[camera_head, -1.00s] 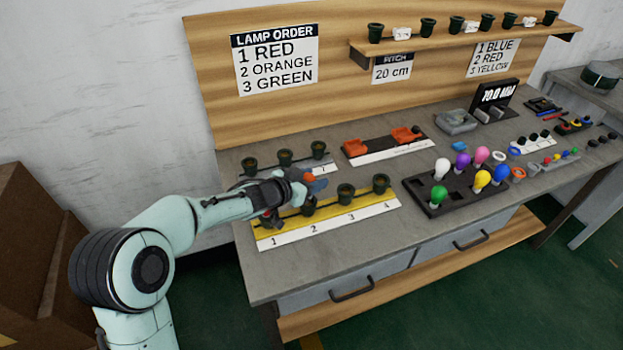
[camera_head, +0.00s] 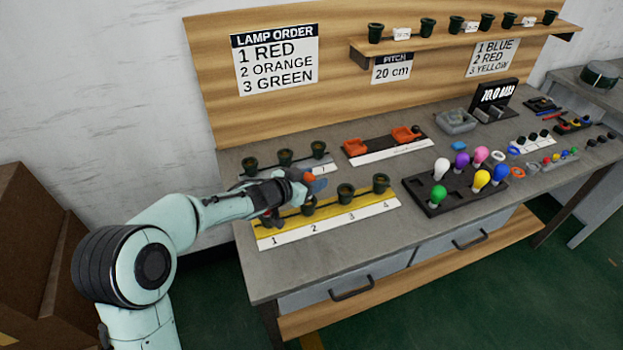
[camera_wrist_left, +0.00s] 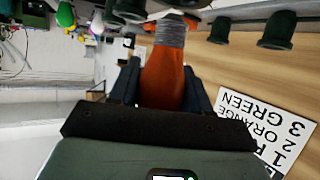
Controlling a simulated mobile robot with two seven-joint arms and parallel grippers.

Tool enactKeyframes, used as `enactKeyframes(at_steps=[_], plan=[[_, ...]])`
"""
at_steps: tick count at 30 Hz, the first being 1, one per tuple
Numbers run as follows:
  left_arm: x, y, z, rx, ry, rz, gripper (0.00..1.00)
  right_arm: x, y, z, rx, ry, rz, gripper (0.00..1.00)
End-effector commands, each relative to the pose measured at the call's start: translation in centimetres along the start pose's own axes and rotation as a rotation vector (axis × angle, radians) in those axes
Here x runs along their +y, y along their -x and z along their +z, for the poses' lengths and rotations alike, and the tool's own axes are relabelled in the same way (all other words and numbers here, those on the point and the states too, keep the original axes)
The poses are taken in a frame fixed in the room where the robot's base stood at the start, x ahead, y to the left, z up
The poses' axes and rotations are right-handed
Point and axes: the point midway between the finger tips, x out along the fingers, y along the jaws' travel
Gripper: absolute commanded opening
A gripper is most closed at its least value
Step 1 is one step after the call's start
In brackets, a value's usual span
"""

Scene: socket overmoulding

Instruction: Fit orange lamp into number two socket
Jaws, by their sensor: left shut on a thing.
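My left gripper (camera_head: 301,186) is shut on the orange lamp (camera_head: 309,177) and holds it above the yellow strip, near its numbers 1 and 2. In the left wrist view the orange lamp (camera_wrist_left: 165,78) sits between the fingers, its grey threaded end (camera_wrist_left: 172,30) pointing away from my palm. The yellow strip (camera_head: 377,204) carries dark sockets over a white label marked 1 to 4. The number two socket (camera_head: 308,207) shows just below the gripper, partly hidden. The lamp is apart from it, as far as I can tell. My right gripper is not in view.
A dark tray (camera_head: 412,184) with several coloured lamps stands to the right. Another row of dark sockets (camera_head: 285,157) stands behind the yellow strip. A sign (camera_head: 275,61) reads 1 red, 2 orange, 3 green. The grey bench (camera_head: 340,259) is bare in front of the strip.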

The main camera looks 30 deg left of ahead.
Motion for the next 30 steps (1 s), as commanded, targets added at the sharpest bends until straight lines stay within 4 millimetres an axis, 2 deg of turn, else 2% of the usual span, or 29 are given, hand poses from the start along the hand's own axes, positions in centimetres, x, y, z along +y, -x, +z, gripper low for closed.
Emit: enactKeyframes(at_steps=[30], plan=[[0.02, 0.03, -0.09, 0.001, 0.002, -0.002, 0.18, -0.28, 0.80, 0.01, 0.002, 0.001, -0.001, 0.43]])
